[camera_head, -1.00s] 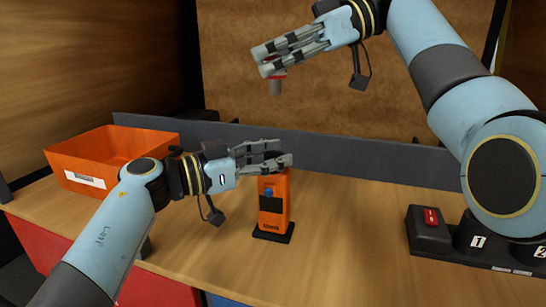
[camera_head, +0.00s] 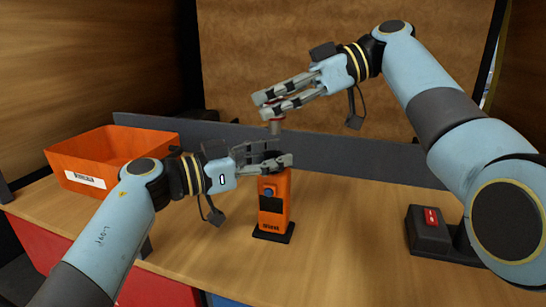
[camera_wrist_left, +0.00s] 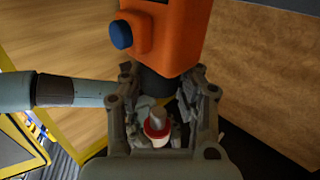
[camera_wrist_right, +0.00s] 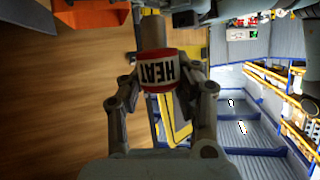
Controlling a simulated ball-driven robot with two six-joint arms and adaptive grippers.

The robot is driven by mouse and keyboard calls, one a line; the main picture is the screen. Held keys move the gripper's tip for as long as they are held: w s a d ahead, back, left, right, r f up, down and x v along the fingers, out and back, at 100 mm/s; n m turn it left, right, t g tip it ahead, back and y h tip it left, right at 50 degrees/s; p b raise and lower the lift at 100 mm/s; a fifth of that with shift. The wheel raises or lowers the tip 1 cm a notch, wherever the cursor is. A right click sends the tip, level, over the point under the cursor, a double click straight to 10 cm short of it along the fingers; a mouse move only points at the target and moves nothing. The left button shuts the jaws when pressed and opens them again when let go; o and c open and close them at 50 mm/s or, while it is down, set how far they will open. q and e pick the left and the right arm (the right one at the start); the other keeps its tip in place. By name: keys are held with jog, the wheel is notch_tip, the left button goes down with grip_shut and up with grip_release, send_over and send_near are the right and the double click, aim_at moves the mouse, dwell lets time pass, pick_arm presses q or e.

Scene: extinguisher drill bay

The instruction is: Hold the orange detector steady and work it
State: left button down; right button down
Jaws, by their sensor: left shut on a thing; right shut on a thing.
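The orange detector (camera_head: 276,212) stands upright on a dark base on the bench, with a blue button on its face. My left gripper (camera_head: 284,161) is shut on the detector's dark top. The left wrist view shows the detector's orange body (camera_wrist_left: 178,40) and blue button. My right gripper (camera_head: 262,106) is shut on a small can with a red and white "HEAT" label (camera_wrist_right: 157,70). The can's grey end (camera_head: 276,128) points down just above my left gripper and the detector's top. The left wrist view also shows the can (camera_wrist_left: 157,126). I cannot tell whether it touches the detector.
An orange bin (camera_head: 112,157) with a white label stands at the back left of the bench. A dark box with a red switch (camera_head: 431,217) stands at the right, partly behind my right arm. A low grey rail (camera_head: 350,156) runs along the back. Bench around the detector is clear.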

aim_at(270, 131)
jog(key=shift+f, duration=1.6)
jog(key=shift+f, duration=1.05)
dwell(2.0)
jog(key=shift+a+r, duration=0.1)
jog(key=shift+r, duration=0.25)
dwell(0.5)
jog(key=c, duration=0.9)
grip_release()
jog(key=shift+f, duration=0.1)
jog(key=shift+f, duration=0.3)
notch_tip(270, 131, up, 13)
jog(key=shift+r, duration=0.2)
